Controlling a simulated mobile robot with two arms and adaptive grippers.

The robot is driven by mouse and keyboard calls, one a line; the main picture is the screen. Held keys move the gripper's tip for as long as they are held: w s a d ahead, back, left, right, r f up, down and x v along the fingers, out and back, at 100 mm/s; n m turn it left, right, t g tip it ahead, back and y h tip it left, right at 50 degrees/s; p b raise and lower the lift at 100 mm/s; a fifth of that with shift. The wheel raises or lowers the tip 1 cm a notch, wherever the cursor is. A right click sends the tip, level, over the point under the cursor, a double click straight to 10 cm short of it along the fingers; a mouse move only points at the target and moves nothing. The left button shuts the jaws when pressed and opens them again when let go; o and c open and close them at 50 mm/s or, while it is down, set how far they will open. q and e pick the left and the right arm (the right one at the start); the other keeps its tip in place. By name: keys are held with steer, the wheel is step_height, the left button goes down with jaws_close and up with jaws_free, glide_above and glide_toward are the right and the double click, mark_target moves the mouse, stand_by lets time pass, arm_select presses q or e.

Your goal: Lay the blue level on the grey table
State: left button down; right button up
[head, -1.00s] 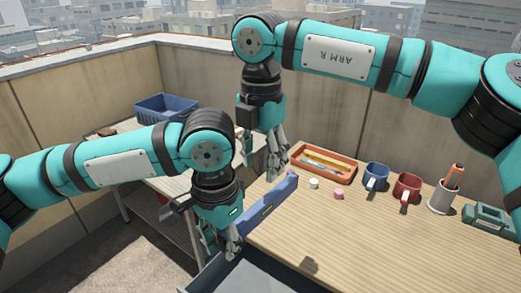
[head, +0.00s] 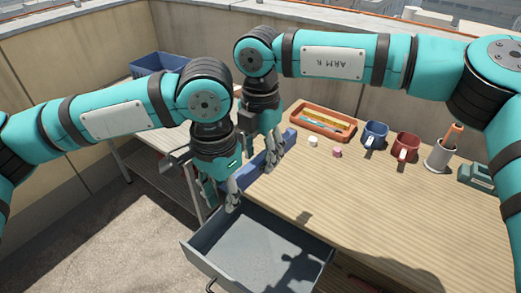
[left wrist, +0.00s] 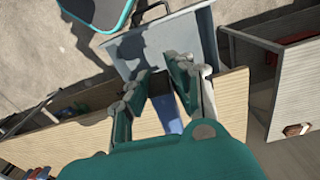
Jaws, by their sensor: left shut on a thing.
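The blue level (head: 241,178) is in my left gripper (head: 220,198), near the left edge of the wooden desk. In the left wrist view it shows as a blue strip (left wrist: 167,114) between the fingers of my left gripper (left wrist: 158,80). My right gripper (head: 272,160) is beside the level's far part and overlaps it in the head view; whether it touches or grips the level is unclear. The grey table (head: 143,133) stands left of the desk, partly hidden behind my left arm.
A grey drawer (head: 213,229) stands open below the grippers. A blue crate (head: 160,63) stands at the grey table's back.

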arm_select(q)
steer(key=shift+d, duration=0.1)
arm_select(e)
steer(key=shift+a, duration=0.1)
jaws_close()
arm_select(q)
steer(key=c, duration=1.1)
jaws_free()
